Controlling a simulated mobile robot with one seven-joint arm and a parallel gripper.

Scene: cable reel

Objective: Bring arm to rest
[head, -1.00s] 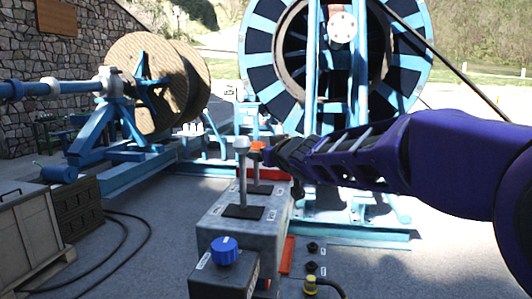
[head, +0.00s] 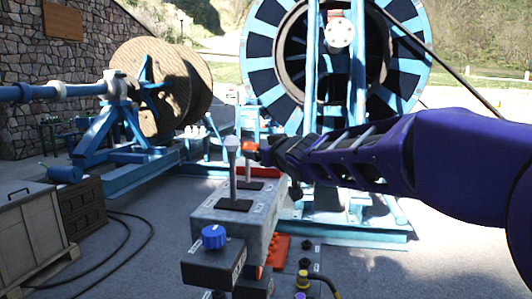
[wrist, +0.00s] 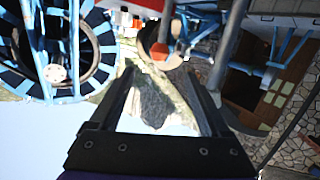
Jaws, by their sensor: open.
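My gripper (wrist: 161,70) shows in the wrist view with its two dark fingers spread apart and nothing between them but background. In the head view my purple arm reaches in from the right, and its dark end (head: 277,155) is beside the levers of a grey control box (head: 225,222). A white-knobbed lever (head: 232,165) stands upright on the box. Behind it, an orange-red knob (head: 250,147) is close to my gripper; I cannot tell whether they touch. A red ball (wrist: 162,52) shows in the wrist view beyond the fingertips.
A large blue reel (head: 270,60) on a blue frame stands behind my arm. A wooden cable drum (head: 150,90) is at back left. A blue knob (head: 214,236) is on the box's front. Crates (head: 30,235) and black cables lie at left; grey floor at lower right is open.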

